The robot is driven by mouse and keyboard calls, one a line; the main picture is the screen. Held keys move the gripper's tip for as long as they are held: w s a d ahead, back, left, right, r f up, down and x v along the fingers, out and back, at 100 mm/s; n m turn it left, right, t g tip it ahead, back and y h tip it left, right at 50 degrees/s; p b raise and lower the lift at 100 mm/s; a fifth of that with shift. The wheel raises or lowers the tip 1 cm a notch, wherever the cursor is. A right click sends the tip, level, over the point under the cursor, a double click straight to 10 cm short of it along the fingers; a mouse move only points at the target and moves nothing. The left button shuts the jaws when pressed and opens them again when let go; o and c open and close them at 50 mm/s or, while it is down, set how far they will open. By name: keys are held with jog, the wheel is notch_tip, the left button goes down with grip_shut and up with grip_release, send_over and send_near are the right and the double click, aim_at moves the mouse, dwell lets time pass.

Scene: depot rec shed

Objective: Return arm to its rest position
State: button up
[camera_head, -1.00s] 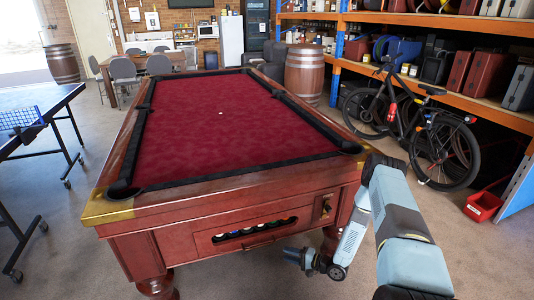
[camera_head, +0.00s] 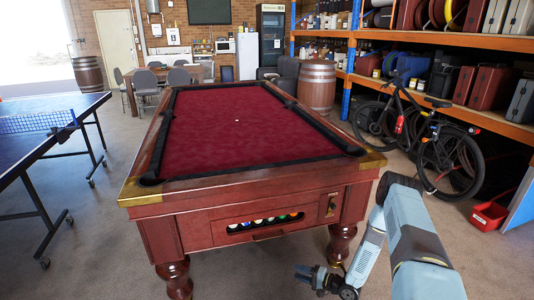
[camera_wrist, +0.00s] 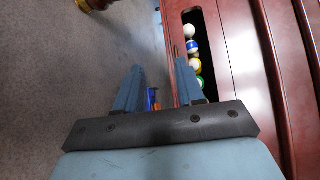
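My arm (camera_head: 413,228) reaches out at the lower right in the head view, bent at the elbow, with its forearm sloping down. My gripper (camera_head: 304,276) hangs low in front of the pool table, below the level of its ball slot. In the wrist view my gripper (camera_wrist: 157,76) has its two blue fingers apart, so it is open. A small blue and orange patch (camera_wrist: 152,99) shows between the fingers; I cannot tell what it is, and nothing is visibly clamped.
The pool table (camera_head: 260,186) stands close ahead, with several balls (camera_head: 266,220) in its slot. A table tennis table (camera_head: 35,150) is at the left. A bicycle (camera_head: 420,140), shelves (camera_head: 440,95) and a red bin (camera_head: 488,216) are at the right. Floor is clear between the tables.

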jog(key=w+d+r+n+h, duration=0.2)
jog(key=w+d+r+h, duration=0.2)
jog(key=w+r, duration=0.5)
jog(key=w+d+r+n+h, duration=0.3)
jog(key=w+d+r, duration=0.15)
jog(key=r, duration=0.75)
jog(key=s+d+r+h, duration=0.1)
jog(key=d+r+h, duration=0.15)
jog(key=r, duration=0.95)
jog(key=s+d+r+h, duration=0.15)
jog(key=r+h, duration=0.25)
jog(key=r, duration=0.7)
jog(key=s+d+r+h, duration=0.2)
jog(key=s+r+h, duration=0.1)
jog(key=s+r, duration=1.35)
jog(key=s+a+r, duration=0.1)
jog(key=s+r, duration=0.1)
jog(key=s, duration=0.6)
jog(key=s+a+r+n+g+y, duration=0.1)
jog(key=s+a+r, duration=0.1)
jog(key=s, duration=0.7)
jog(key=s+a+r+n+g+y, duration=0.1)
jog(key=s+a+r, duration=0.1)
jog(key=s, duration=0.6)
jog(key=shift+s+r, duration=0.35)
jog(key=shift+r, duration=0.3)
